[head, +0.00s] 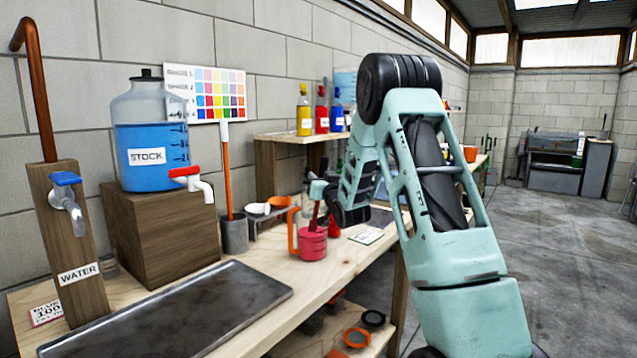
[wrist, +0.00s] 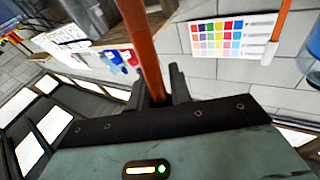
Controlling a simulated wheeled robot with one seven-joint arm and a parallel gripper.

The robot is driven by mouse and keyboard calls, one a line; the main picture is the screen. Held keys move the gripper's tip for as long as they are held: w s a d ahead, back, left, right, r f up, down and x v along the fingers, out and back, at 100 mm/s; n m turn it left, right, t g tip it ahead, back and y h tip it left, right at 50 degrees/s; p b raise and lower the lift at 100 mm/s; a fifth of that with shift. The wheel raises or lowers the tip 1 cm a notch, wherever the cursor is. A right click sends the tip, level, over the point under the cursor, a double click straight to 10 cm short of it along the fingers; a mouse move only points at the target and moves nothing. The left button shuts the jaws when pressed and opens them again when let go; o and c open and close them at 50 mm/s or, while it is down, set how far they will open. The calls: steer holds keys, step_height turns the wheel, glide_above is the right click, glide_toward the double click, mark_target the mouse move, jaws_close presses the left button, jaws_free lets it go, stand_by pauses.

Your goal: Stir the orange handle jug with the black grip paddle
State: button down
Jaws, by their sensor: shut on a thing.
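The orange handle jug (head: 313,243) stands upright on the wooden bench in the head view, its body pinkish red and its orange handle on the left. My gripper (head: 320,192) is above the jug, shut on the paddle. The paddle's reddish shaft (head: 315,216) runs down from the gripper to the jug's mouth, and its lower end is hidden, seemingly inside. In the wrist view an orange-brown paddle shaft (wrist: 143,45) stands between the fingers of my gripper (wrist: 160,88). I cannot make out a black grip.
A second paddle (head: 227,170), orange with a white end, stands in a grey cup (head: 234,236) to the left. A white scoop-like item (head: 258,208) lies behind the jug. A dark tray (head: 190,310), a STOCK bottle (head: 152,140) and a WATER tap (head: 70,210) are further left.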

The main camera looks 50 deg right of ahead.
step_height(320, 180, up, 14)
steer(key=p, duration=0.6)
steer(key=shift+r, duration=0.15)
stand_by(0.6)
steer(key=shift+p, duration=0.3)
stand_by(0.6)
step_height(320, 180, up, 5)
steer(key=shift+p, duration=1.15)
